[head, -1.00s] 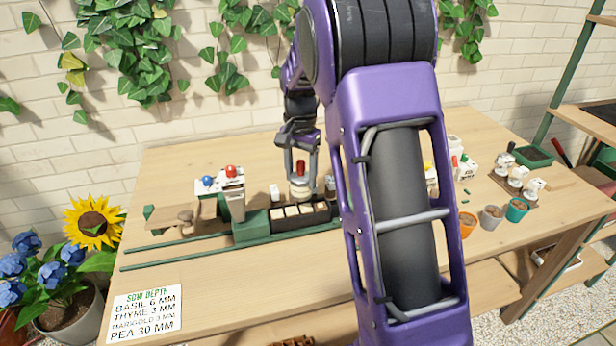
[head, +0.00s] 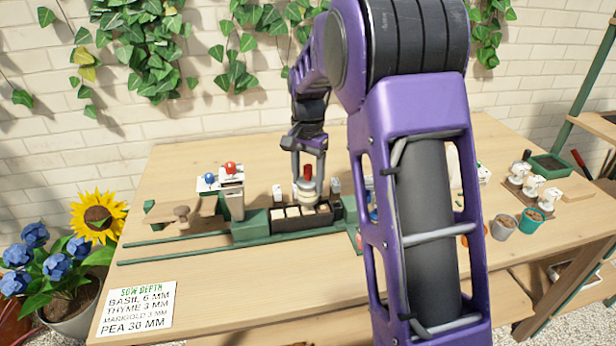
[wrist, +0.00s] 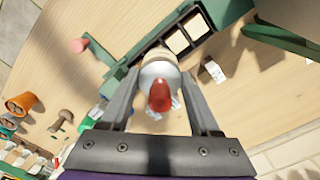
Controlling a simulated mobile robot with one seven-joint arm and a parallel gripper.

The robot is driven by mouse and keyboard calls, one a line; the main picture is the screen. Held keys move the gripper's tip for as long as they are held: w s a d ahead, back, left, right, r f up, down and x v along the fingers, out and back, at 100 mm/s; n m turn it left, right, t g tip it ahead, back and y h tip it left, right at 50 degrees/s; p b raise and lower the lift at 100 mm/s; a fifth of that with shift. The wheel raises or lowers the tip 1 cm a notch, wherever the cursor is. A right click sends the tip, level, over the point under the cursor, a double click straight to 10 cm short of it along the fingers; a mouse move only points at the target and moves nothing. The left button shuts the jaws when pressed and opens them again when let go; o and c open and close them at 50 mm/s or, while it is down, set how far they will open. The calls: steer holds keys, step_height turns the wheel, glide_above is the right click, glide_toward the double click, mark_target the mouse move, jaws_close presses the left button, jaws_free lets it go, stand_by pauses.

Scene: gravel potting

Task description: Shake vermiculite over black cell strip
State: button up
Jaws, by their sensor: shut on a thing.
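My gripper (head: 308,180) is shut on a pale round shaker (head: 306,192) with a red knob on top. In the wrist view the shaker (wrist: 158,72) sits between the two fingers, knob toward the camera. The shaker looks upright and is held just above the black cell strip (head: 302,224), over its right half. The strip shows pale-filled square cells and also appears in the wrist view (wrist: 194,45), where the shaker and gripper hide part of it. Whether any vermiculite is falling cannot be told.
A green block (head: 250,229) adjoins the strip's left end, on green rails (head: 175,250). A sow depth card (head: 137,309) lies front left. Small pots (head: 504,227) stand right. The front middle of the table is clear.

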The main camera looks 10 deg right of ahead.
steer(key=shift+d, duration=0.1)
steer(key=shift+d+p, duration=0.3)
steer(key=shift+d, duration=0.2)
steer(key=shift+a, duration=1.2)
steer(key=shift+d+p, duration=0.3)
steer(key=shift+d, duration=0.9)
steer(key=shift+a, duration=1.2)
steer(key=shift+d+p, duration=0.35)
steer(key=shift+d, duration=0.9)
steer(key=shift+r, duration=0.1)
